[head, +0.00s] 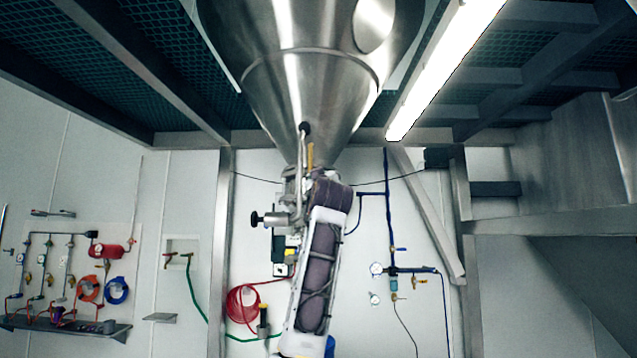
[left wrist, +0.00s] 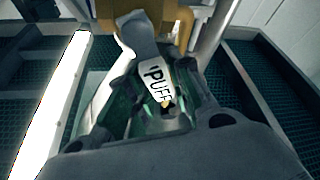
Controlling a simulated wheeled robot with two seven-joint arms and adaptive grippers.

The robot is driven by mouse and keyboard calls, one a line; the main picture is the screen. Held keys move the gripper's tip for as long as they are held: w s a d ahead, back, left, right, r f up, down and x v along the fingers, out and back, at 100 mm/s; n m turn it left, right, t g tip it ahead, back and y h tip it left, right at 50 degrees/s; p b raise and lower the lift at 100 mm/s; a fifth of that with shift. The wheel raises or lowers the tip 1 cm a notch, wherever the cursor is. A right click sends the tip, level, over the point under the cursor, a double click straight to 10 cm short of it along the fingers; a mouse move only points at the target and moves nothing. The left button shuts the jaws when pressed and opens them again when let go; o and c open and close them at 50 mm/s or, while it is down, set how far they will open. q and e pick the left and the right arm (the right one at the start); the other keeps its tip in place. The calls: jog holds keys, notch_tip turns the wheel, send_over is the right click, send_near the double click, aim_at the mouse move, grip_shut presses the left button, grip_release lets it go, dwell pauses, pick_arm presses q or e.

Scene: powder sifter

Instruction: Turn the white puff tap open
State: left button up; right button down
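The white puff tap (left wrist: 158,84) shows in the left wrist view as a white handle with the word PUFF. It lies between the two fingers of my left gripper (left wrist: 160,68). Its lower end has a small yellow and dark spot. Some greenish background shows between the handle and the left finger, and the right finger is close to its edge. I cannot tell whether the fingertips touch it. In the head view my left arm rises in front of the valve fittings under the steel hopper (head: 310,75) and hides the tap and gripper. My right gripper is in neither view.
A valve with a black knob (head: 257,219) sits left of my arm. A red coiled hose (head: 243,303) hangs below it. Blue piping with gauges (head: 388,268) is to the right. A steel frame post (head: 219,265) and platform beams surround the hopper. A bright tube light (head: 440,75) hangs close by.

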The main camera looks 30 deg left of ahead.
pick_arm(q)
jog(key=shift+o, duration=1.4)
jog(key=shift+d+m, duration=0.15)
jog(key=shift+m, duration=0.35)
